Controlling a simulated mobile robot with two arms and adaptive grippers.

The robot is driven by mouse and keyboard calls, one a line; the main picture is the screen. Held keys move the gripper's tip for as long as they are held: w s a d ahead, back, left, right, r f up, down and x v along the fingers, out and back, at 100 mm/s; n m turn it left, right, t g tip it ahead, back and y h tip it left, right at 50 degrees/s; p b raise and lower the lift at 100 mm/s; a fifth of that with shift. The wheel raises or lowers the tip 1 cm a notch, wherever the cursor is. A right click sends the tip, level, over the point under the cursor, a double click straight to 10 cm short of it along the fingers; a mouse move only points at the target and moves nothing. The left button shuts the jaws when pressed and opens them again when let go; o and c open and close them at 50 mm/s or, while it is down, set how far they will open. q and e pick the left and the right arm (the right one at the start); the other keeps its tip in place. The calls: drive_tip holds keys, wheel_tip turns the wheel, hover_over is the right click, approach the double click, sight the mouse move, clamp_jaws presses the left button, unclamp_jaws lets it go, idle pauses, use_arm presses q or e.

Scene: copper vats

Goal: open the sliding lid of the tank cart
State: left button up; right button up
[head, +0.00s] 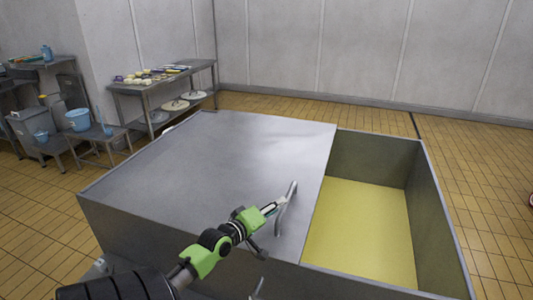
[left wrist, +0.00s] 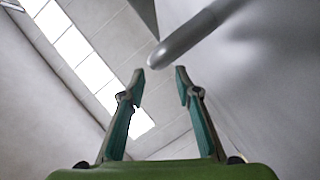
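The tank cart (head: 439,222) is a large grey metal box in the head view. Its flat grey sliding lid (head: 215,165) covers the left and middle part; the right part is uncovered and shows a yellow content or floor inside. A curved metal handle (head: 287,206) stands on the lid near its right edge. My left gripper (head: 272,208) is at the handle. In the left wrist view the left gripper (left wrist: 160,73) has its fingers apart, with the handle (left wrist: 188,36) just beyond the fingertips and nothing clearly between them. My right gripper does not clearly show.
A steel table (head: 165,84) with several small items and white discs on its lower shelf stands at the back left. A low bench with a blue bucket (head: 79,120) is at the far left.

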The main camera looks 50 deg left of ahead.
use_arm(q)
drive_tip(key=v, duration=0.5)
idle(0.6)
